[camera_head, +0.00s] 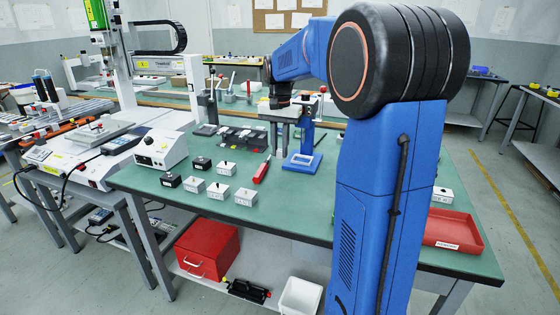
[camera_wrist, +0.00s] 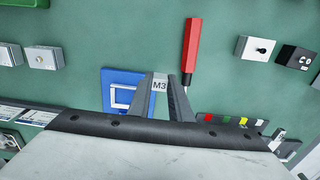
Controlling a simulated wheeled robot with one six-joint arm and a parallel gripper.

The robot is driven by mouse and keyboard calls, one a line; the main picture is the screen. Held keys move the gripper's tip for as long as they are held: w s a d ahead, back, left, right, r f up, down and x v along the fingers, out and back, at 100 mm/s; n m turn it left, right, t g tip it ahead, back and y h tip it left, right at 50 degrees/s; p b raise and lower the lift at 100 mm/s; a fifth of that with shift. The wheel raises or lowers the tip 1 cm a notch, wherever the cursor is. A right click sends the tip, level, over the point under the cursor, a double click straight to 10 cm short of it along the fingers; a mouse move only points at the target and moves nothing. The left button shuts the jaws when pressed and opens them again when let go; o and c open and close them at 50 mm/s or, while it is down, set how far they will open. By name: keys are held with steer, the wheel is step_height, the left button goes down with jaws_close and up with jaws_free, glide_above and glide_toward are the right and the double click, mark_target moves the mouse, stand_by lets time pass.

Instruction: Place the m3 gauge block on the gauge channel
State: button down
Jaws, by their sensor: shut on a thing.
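The M3 gauge block (camera_wrist: 159,85), a small light grey block marked "M3", sits between the two fingertips of my gripper (camera_wrist: 163,84) in the wrist view. My gripper is shut on it. In the head view my gripper (camera_head: 287,145) hangs over the green table beside a blue stand, and the block cannot be made out there. The blue stand's base (camera_head: 302,162), with a pale square frame on it, also shows in the wrist view (camera_wrist: 112,78), left of and partly behind the fingers. I cannot tell which thing is the gauge channel.
A red-handled tool (camera_head: 262,171) lies close to my gripper. Several small grey and black boxes (camera_head: 245,196) stand at the front left of the green table (camera_head: 290,212). Dark bins (camera_head: 240,138) stand behind them. A red tray (camera_head: 455,231) lies at the right.

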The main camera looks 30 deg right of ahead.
steer(key=shift+f, duration=2.4)
steer(key=c, duration=1.6)
jaws_free()
steer(key=shift+f, duration=0.1)
step_height(320, 180, up, 12)
steer(key=shift+f, duration=0.25)
steer(key=shift+o, duration=0.4)
step_height(320, 180, up, 6)
steer(key=shift+w, duration=0.2)
glide_toward(280, 158)
steer(key=f, duration=0.3)
steer(key=w+f, duration=0.1)
steer(key=f, duration=0.1)
steer(key=shift+d+f, duration=0.15)
steer(key=shift+f, duration=0.05)
steer(key=shift+s+f, duration=0.2)
steer(key=shift+f, duration=2.45)
